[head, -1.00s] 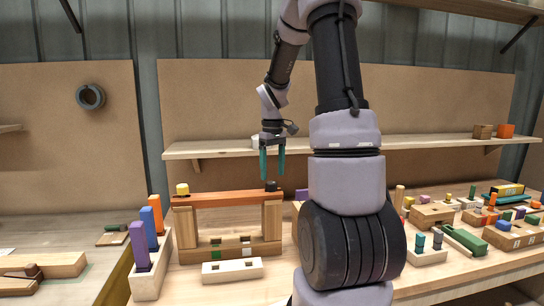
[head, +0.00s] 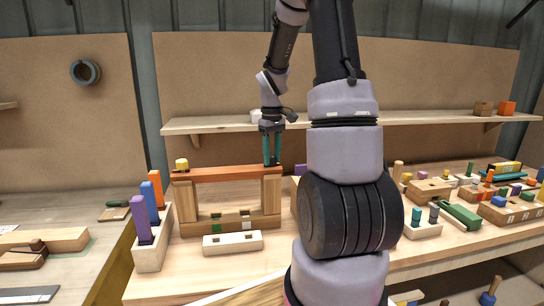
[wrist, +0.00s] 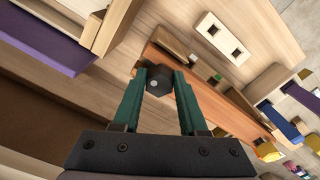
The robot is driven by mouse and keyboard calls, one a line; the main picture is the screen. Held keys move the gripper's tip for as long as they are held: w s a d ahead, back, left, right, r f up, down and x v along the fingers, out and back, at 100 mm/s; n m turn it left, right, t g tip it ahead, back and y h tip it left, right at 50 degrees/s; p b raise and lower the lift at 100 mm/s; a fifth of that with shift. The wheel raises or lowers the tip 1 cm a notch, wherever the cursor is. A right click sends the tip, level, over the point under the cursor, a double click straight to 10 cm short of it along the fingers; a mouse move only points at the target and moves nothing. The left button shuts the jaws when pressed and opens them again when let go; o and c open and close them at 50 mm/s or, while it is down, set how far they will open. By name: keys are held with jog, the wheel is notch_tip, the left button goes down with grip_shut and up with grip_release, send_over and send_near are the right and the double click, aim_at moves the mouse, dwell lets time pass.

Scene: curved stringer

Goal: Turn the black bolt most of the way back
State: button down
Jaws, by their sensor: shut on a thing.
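The black bolt (wrist: 159,79) has a dark faceted head and stands at the right end of the orange-brown stringer (head: 227,174). The stringer rests across two wooden posts. In the wrist view my gripper (wrist: 160,74) has its green fingers on both sides of the bolt head, shut on it. In the head view my gripper (head: 272,162) points straight down at that end, and its fingers mostly hide the bolt. A yellow bolt (head: 181,165) stands at the stringer's left end; it shows in the wrist view too (wrist: 268,152).
A white block with square holes (head: 233,242) lies in front of the frame. A wooden holder (head: 152,256) with purple, blue and orange pegs stands to the left. A shelf (head: 200,125) runs behind. Several blocks and toys crowd the bench to the right.

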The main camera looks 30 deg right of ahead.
jog(key=n, duration=0.5)
jog(key=shift+w+d+r, duration=0.1)
jog(key=shift+d+r, duration=0.05)
jog(key=shift+d, duration=0.05)
jog(key=shift+n, duration=1.5)
jog(key=n, duration=0.3)
jog(key=shift+w+d+r, duration=0.1)
jog(key=shift+w+r, duration=0.05)
jog(key=n, duration=0.5)
jog(key=shift+w+r, duration=0.1)
jog(key=shift+w, duration=0.05)
jog(key=n, duration=0.6)
jog(key=shift+w+r, duration=0.1)
jog(key=shift+w, duration=0.05)
jog(key=shift+c, duration=1.8)
grip_release()
